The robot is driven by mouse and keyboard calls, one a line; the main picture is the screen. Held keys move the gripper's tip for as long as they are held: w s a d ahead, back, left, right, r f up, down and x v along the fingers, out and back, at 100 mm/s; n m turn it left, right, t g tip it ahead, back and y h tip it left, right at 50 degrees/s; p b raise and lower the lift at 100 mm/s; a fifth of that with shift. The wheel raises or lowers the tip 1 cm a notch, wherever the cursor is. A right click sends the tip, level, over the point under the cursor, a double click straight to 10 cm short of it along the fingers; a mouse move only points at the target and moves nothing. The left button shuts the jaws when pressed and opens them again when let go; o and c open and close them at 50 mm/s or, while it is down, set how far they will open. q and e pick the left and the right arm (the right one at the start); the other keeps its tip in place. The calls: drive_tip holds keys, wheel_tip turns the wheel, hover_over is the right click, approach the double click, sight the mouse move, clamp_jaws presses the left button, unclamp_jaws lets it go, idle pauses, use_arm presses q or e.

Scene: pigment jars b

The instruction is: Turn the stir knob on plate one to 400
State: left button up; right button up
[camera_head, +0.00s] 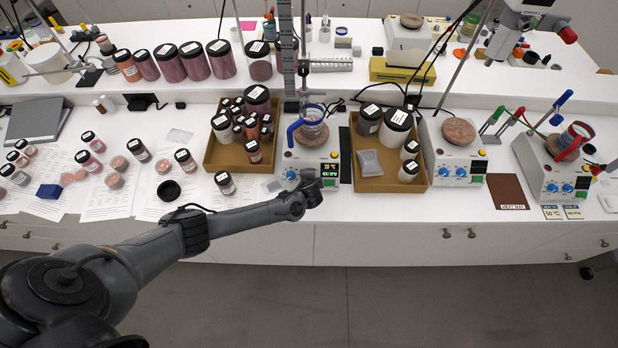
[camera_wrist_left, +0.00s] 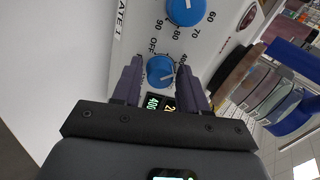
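Plate one (camera_head: 287,158) is a white hotplate with a beaker of reddish contents (camera_head: 312,130) on it. Its display (camera_head: 328,183) reads 400 RPM in green under an orange temperature line near 20. In the wrist view, the blue knob (camera_wrist_left: 160,72) nearest the display has a white pointer line and lies between the fingertips of my left gripper (camera_wrist_left: 158,76). Gaps show between both fingers and the knob, so the gripper looks open around it. A second blue knob (camera_wrist_left: 185,10) with 60 to 90 markings is farther up. My right gripper is not in view.
A cardboard tray of jars (camera_head: 213,155) stands left of plate one, and another tray (camera_head: 376,185) stands right of it. Two more hotplates (camera_head: 434,160) (camera_head: 533,160) are farther right. Papers, jars and a blue block (camera_head: 49,191) cover the left bench.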

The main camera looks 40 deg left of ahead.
use_arm(q)
drive_tip(key=shift+o, duration=1)
drive_tip(key=shift+r, duration=0.1)
drive_tip(key=shift+s+d+r, duration=0.3)
drive_tip(key=shift+r, duration=0.05)
drive_tip(key=v, duration=0.9)
drive_tip(key=shift+s+r, duration=0.2)
drive_tip(key=shift+r, duration=0.05)
drive_tip(key=shift+d, duration=0.1)
